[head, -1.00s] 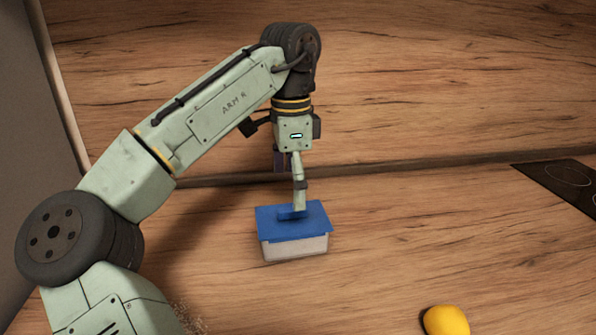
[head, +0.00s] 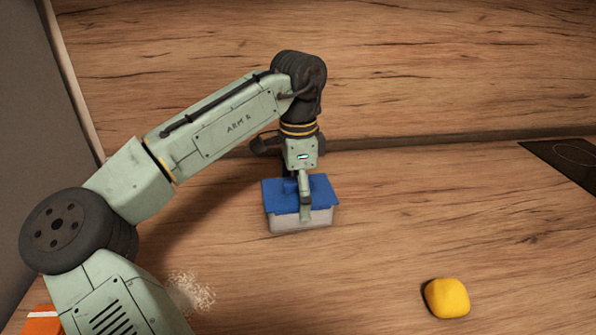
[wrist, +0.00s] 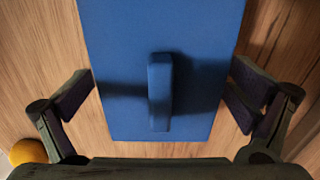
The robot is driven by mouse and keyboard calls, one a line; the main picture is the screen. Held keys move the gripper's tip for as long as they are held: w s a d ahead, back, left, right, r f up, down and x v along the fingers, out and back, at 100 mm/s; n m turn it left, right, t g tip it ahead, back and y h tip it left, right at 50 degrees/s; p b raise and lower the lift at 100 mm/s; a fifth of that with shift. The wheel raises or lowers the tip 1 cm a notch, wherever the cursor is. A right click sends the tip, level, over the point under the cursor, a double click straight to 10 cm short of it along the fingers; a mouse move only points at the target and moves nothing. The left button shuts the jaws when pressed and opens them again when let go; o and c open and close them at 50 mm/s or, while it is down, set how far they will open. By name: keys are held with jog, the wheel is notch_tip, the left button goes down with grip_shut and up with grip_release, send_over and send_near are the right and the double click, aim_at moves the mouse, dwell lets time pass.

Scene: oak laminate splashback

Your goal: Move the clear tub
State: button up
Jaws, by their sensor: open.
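The clear tub (head: 287,226) stands on the wood worktop, with whitish see-through walls and a blue lid (head: 323,191). In the wrist view the lid (wrist: 115,45) fills the middle, with a raised blue bar handle (wrist: 159,92) on it. My gripper (head: 304,210) is over the tub in the head view and hides part of its lid and front. In the wrist view my gripper (wrist: 160,100) is open, one finger on each side of the lid, with gaps of bare wood between. What lies in the tub cannot be made out.
A yellow rounded object (head: 447,298) lies at the front right and shows at the lower left of the wrist view (wrist: 28,152). A dark hob (head: 568,162) is at the far right. The splashback (head: 430,70) rises behind. The worktop right of the tub is clear.

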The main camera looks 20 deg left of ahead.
jog(key=shift+f, duration=1.15)
jog(key=shift+c, duration=0.2)
jog(key=c, duration=1)
jog(key=shift+c, duration=0.2)
jog(key=shift+d, duration=0.1)
